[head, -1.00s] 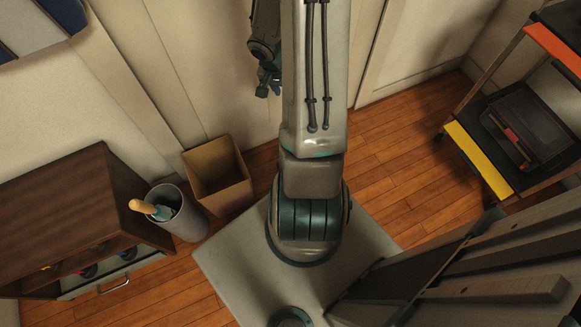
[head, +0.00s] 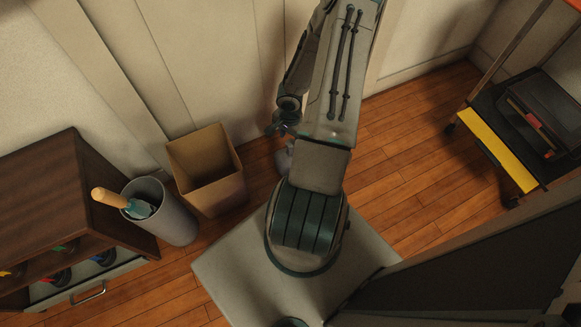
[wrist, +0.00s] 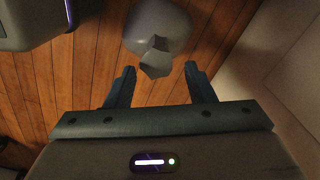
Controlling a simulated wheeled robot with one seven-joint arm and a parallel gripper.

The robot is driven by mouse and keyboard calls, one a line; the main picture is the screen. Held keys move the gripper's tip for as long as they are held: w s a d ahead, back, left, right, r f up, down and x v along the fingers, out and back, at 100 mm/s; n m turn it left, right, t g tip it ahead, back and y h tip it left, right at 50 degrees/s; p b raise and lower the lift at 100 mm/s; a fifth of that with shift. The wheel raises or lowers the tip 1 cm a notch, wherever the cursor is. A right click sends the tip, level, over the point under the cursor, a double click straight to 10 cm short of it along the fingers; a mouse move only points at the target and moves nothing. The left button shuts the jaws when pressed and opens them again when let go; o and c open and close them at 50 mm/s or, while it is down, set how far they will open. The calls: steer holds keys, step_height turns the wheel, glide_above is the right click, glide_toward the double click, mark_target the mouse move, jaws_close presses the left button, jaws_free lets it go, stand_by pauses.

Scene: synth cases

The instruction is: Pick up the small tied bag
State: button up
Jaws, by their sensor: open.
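The small tied bag (wrist: 158,22) is pale grey with a knotted top (wrist: 156,62). In the wrist view it lies on the wooden floor just beyond my fingertips, with its knot pointing back toward the gap between them. In the head view a small grey part of it (head: 284,158) shows beside my arm, mostly hidden by it. My gripper (wrist: 159,70) is open and empty, its two fingers on either side of the knot in the picture. In the head view my gripper (head: 281,129) hangs close above the bag. I cannot tell whether it touches.
A cardboard-coloured open bin (head: 222,190) and a grey cylinder (head: 175,222) holding a wooden-handled tool (head: 110,198) stand to the left. A dark wooden cabinet (head: 50,190) is farther left. A cart with a yellow edge (head: 500,150) stands at right. Panelled wall behind; clear floor lies right of my arm.

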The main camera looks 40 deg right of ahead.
steer(key=b, duration=0.3)
glide_above(283, 157)
steer(key=d, duration=0.3)
steer(key=f, duration=0.4)
steer(key=s+f, duration=0.1)
steer(key=f, duration=0.1)
steer(key=shift+f, duration=0.1)
steer(key=shift+p, duration=0.3)
jaws_close()
